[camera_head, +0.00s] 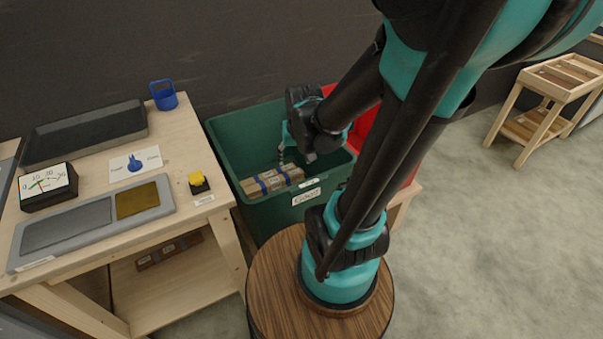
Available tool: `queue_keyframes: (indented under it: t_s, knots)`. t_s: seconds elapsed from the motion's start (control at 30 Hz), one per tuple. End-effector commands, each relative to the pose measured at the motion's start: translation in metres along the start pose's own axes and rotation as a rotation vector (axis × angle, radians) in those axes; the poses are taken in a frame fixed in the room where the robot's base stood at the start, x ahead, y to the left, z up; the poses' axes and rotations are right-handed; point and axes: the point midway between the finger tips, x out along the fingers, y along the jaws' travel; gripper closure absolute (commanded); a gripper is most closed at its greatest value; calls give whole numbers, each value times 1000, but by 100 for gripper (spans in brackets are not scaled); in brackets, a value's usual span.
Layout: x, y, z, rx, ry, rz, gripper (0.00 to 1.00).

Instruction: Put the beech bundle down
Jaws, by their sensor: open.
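The beech bundle (262,184), a pale tan stack of wooden pieces with blue bands, lies inside the green bin (235,125) near its front wall. My gripper (284,158) reaches down into the bin just above the bundle's right part. It is open. The arm hides part of the gripper, so I cannot tell whether a finger still touches the bundle. The green bin has a white label on its front wall.
A red bin (365,118) stands behind my arm. The bench (190,130) at left holds a dark tray (85,138), a dial gauge (46,187), a grey plate and a yellow button (197,180). A dark bundle (169,251) lies on its lower shelf. A wooden rack stands far right; the floor before it is clear.

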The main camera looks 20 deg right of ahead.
Motion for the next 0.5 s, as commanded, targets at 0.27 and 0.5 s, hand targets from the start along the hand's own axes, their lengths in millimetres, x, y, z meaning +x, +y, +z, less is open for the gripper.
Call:
queue_keyframes:
  t_s: [0.27,0.5]
  knots:
    - [-5,10,51,-137,37,-2,40]
    - [-4,11,57,-159,43,-1,40]
